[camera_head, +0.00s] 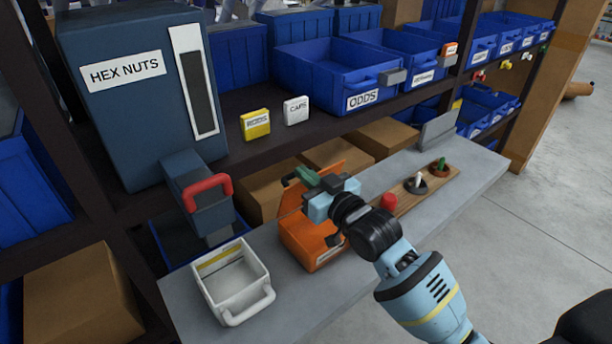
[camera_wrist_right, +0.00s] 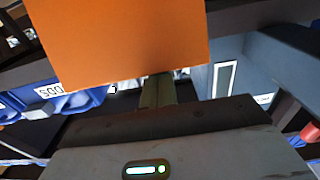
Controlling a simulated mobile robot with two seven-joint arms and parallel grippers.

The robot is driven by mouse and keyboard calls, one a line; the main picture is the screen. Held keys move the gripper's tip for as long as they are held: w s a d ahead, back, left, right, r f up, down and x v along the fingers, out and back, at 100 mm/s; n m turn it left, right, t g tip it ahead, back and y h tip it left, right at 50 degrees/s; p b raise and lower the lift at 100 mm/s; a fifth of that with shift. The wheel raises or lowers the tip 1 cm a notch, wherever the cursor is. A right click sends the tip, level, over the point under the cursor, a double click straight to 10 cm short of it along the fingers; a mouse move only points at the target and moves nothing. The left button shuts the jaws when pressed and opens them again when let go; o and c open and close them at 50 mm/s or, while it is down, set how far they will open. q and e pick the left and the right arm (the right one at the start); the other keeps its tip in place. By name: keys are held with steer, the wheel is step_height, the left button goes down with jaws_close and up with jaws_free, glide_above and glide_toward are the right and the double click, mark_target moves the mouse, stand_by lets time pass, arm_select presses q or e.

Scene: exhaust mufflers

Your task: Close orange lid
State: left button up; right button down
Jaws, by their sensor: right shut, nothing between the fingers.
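The orange box (camera_head: 308,248) stands on the grey bench, to the right of the white bin. Its orange lid (camera_head: 290,202) is raised at the back of the box, partly hidden by my right gripper. My right gripper (camera_head: 299,178) is shut and empty, with its green fingers by the raised lid. In the right wrist view the orange lid (camera_wrist_right: 125,45) fills the upper middle, and the shut fingers (camera_wrist_right: 158,90) reach up to its edge. I cannot tell whether they touch it. My left gripper is not in view.
A white handled bin (camera_head: 232,282) stands left of the box, below the HEX NUTS dispenser (camera_head: 140,100) with its red handle (camera_head: 206,190). A red button (camera_head: 388,201) and a wooden board with switches (camera_head: 430,187) lie to the right. Blue ODDS bin (camera_head: 325,72) is on the shelf behind.

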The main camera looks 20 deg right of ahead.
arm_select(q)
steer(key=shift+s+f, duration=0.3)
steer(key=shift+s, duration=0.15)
arm_select(e)
steer(key=shift+s+d+f, duration=0.15)
steer(key=shift+s+f, duration=0.1)
steer(key=shift+s, duration=0.1)
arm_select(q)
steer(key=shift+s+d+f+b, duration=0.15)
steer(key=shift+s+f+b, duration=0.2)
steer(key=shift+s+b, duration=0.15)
arm_select(e)
steer(key=shift+s+d+f, duration=0.2)
steer(key=shift+s+f, duration=0.1)
steer(key=shift+s, duration=0.25)
arm_select(q)
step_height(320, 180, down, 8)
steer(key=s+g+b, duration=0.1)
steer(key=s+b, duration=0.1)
steer(key=b, duration=0.6)
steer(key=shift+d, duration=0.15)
arm_select(e)
steer(key=s+d+f+t+y, duration=0.1)
steer(key=s+f+t+y, duration=0.1)
steer(key=s+f+t, duration=0.2)
steer(key=shift+s+d+f+t, duration=0.25)
steer(key=shift+s+d+t, duration=0.2)
steer(key=shift+t, duration=0.55)
